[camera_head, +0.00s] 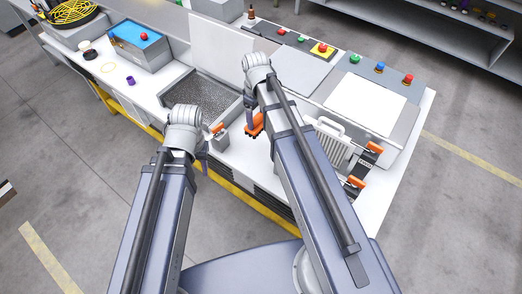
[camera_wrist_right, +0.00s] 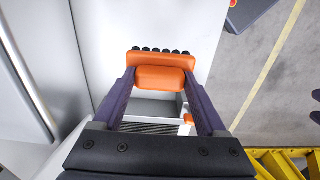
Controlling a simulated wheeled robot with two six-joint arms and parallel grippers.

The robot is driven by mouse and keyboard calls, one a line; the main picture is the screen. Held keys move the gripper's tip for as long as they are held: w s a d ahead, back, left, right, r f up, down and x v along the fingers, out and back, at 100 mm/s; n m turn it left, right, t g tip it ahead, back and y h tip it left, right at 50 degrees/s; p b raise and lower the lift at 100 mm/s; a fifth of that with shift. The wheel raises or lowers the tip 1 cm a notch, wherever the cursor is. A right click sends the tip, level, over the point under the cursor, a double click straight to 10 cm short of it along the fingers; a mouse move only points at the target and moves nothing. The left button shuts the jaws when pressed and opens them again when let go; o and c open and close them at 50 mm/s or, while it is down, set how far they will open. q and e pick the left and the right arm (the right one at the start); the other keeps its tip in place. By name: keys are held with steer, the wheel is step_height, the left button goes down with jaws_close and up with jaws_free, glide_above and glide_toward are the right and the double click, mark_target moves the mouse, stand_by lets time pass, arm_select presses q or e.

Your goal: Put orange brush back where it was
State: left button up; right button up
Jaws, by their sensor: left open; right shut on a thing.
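The orange brush (camera_wrist_right: 161,77) with a row of dark bristle tufts is between the two purple fingers of my right gripper (camera_wrist_right: 160,84) in the right wrist view. In the head view the brush (camera_head: 256,127) shows beside the right forearm, over the white worktop, partly hidden by my right gripper (camera_head: 250,124). I cannot tell whether it touches the worktop. My left gripper (camera_head: 203,162) is open, at the worktop's front edge, left of the brush; its fingers are mostly hidden by its wrist.
A small grey block with an orange top (camera_head: 221,138) stands between the grippers. A white ribbed rack (camera_head: 330,145) and orange-topped clamps (camera_head: 374,148) are right of my right arm. A blue-topped box (camera_head: 137,37) stands back left.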

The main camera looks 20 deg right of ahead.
steer(key=shift+w+f, duration=0.1)
steer(key=shift+f, duration=0.25)
step_height(320, 180, down, 10)
steer(key=b, duration=1)
steer(key=shift+r, duration=0.25)
steer(key=shift+f, duration=0.15)
steer(key=o, duration=1.1)
step_height(320, 180, up, 12)
steer(key=p, duration=1.2)
steer(key=shift+r, duration=0.25)
steer(key=s+a+m, duration=0.1)
steer(key=s+a, duration=0.2)
steer(key=s, duration=0.1)
steer(key=s+a+m, duration=0.1)
steer(key=s+a, duration=0.3)
steer(key=s, duration=0.1)
steer(key=s+a+m+h, duration=0.1)
steer(key=s+a, duration=0.2)
steer(key=s, duration=0.2)
steer(key=shift+s+a+m, duration=0.15)
steer(key=shift+a+m, duration=0.15)
steer(key=shift+m, duration=0.1)
